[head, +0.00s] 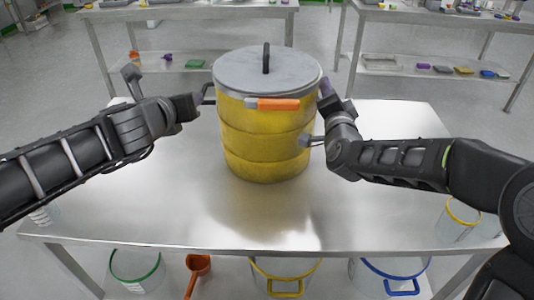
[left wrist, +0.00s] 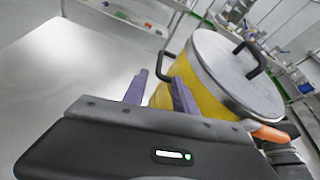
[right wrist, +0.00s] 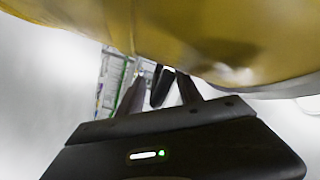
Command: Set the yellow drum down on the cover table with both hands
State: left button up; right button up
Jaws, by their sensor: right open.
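The yellow drum (head: 265,140) stands upright at the middle of the cover table (head: 380,220), its base appearing to rest on the top.
A clear container with a yellow rim (head: 463,212) shows at the table's right edge. Below the table are a green-rimmed bucket (head: 135,265), an orange scoop (head: 197,270), a yellow-rimmed bucket (head: 284,272) and a blue-rimmed bucket (head: 390,272). The tabletop's front is clear.

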jog(key=s, duration=1)
jog(key=shift+s+a, duration=0.2)
jog(key=shift+a, duration=0.05)
